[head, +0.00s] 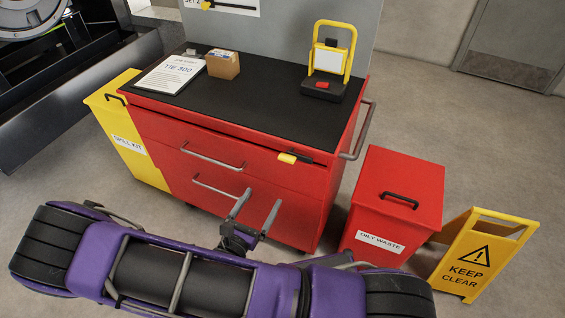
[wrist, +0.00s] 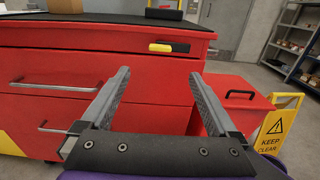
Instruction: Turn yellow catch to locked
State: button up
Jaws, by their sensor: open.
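The yellow catch (head: 288,158) is on the upper right front of the red cabinet (head: 270,185), at the top drawer. It lies about level, its yellow part to the left and a darker part to the right. In the wrist view the catch (wrist: 159,47) shows above and between my fingertips, some way beyond them. My gripper (head: 257,204) is open and empty in front of the cabinet, lower than the catch and apart from it. Both fingers show in the wrist view (wrist: 160,73), pointing at the drawer front. No marking for locked is readable.
Two drawer handles (head: 212,157) are left of the catch. A side rail (head: 359,130) is on the cabinet's right. A red oily waste bin (head: 395,200) and a yellow keep clear sign (head: 478,258) stand right. A yellow spill kit box (head: 128,140) stands left.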

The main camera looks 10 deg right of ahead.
aim_at(285, 160)
jog(key=x, duration=1.5)
grip_shut()
